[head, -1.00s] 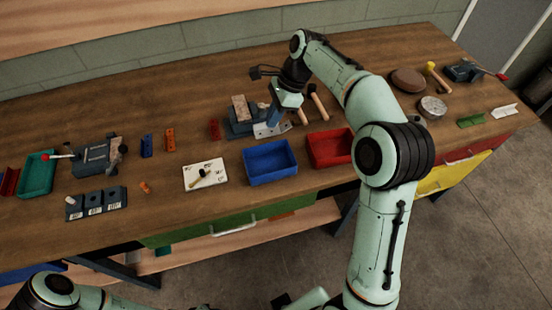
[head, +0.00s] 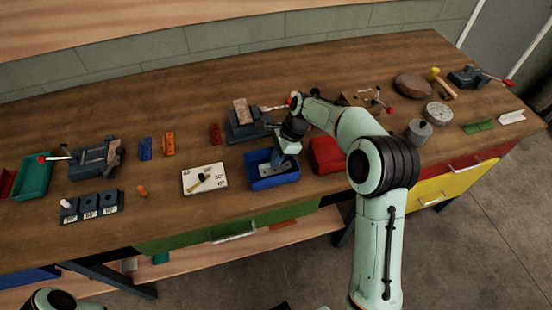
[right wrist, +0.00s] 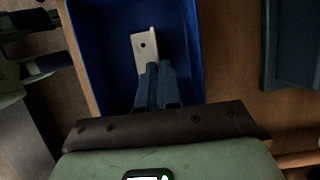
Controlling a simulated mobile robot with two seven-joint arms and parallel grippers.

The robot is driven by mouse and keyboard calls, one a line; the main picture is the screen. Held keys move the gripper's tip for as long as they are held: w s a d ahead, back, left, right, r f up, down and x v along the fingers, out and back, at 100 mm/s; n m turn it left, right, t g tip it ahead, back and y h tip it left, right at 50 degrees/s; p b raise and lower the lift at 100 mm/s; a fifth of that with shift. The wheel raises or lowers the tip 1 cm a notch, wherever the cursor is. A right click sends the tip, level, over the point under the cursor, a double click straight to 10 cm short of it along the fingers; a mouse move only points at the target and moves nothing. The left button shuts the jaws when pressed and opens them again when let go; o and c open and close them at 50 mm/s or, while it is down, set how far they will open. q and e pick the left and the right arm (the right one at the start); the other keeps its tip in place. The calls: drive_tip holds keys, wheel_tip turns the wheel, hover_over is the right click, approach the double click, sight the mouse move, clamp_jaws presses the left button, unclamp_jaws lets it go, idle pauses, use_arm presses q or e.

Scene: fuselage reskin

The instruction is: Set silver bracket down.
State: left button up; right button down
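The silver bracket (right wrist: 145,47) lies inside the blue bin (right wrist: 88,40) in the right wrist view, close to the bin floor; whether it touches the floor is unclear. In the head view the bracket (head: 268,167) shows small within the blue bin (head: 274,183). My right gripper (right wrist: 156,75) reaches down into the bin, its two fingers close together on the near end of the bracket. In the head view the right gripper (head: 284,160) is over the bin, its tips partly hidden. My left gripper is out of view; only part of the left arm shows at the bottom left.
A red bin (head: 322,156) stands just right of the blue bin, partly behind my right arm. A vise (head: 246,122) stands behind the blue bin. A white card (head: 205,178) with a small tool lies to the left. Bare bench lies between the card and vise.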

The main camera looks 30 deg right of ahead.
drive_tip(key=shift+f, duration=0.15)
drive_tip(key=c, duration=1.3)
unclamp_jaws()
drive_tip(key=shift+c, duration=0.2)
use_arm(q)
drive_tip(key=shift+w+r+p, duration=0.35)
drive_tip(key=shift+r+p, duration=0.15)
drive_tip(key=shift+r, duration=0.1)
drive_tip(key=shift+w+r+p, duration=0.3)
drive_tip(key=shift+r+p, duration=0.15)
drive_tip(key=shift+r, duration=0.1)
use_arm(e)
drive_tip(key=v, duration=1.2)
